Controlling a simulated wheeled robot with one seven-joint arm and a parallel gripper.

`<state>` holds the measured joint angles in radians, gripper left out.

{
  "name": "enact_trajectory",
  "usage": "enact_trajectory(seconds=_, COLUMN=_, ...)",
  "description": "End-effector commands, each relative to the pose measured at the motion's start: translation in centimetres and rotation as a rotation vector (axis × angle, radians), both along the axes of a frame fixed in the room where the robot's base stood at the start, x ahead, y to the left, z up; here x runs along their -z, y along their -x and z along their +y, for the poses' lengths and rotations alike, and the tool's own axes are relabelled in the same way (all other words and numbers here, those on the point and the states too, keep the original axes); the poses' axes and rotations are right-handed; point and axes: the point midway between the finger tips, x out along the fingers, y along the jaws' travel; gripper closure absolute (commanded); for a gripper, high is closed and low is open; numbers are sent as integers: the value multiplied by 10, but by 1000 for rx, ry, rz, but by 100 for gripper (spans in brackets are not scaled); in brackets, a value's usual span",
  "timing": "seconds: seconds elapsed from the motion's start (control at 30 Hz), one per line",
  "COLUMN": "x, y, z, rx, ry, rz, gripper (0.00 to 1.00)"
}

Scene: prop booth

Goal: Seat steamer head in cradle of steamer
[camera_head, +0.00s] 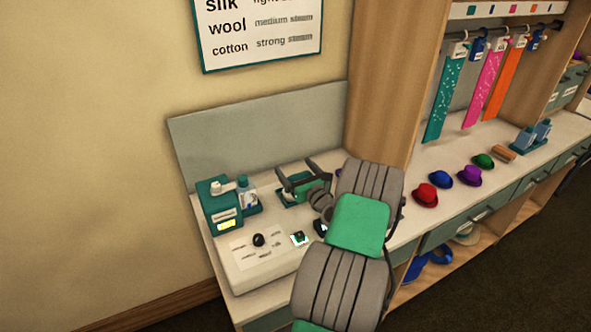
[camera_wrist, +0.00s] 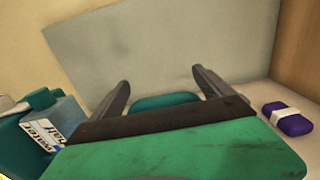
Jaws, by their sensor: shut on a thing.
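The teal steamer (camera_head: 213,207) stands at the left end of the counter, with a small yellow display on its front. A white piece (camera_head: 222,187) sits at its top; I cannot tell whether this is the cradle. The steamer also shows at the left edge of the wrist view (camera_wrist: 14,145). My gripper (camera_head: 302,172) is to the right of the steamer, over the counter. In the wrist view its dark fingers (camera_wrist: 163,88) stand on both sides of a rounded teal thing (camera_wrist: 165,101), apparently the steamer head. The palm hides most of it.
A water bottle (camera_wrist: 68,118) stands right of the steamer. A purple block with a white band (camera_wrist: 289,119) lies right of my gripper. A grey panel (camera_head: 260,120) rises behind. A white control panel (camera_head: 262,270) is in front. Hats (camera_head: 425,195) sit farther right.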

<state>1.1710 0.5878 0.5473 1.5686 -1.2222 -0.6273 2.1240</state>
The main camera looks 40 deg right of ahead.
Motion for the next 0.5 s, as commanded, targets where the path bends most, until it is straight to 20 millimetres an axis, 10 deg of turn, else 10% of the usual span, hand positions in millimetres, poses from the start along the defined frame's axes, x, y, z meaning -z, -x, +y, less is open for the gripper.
enact_trajectory(seconds=0.07, x=-2, y=0, z=0, rx=0, ry=2, rz=-3, gripper=82)
enact_trajectory(seconds=0.1, x=-2, y=0, z=0, rx=0, ry=2, rz=-3, gripper=7)
enact_trajectory(seconds=0.5, x=2, y=7, z=2, rx=1, ry=-3, rz=1, gripper=0)
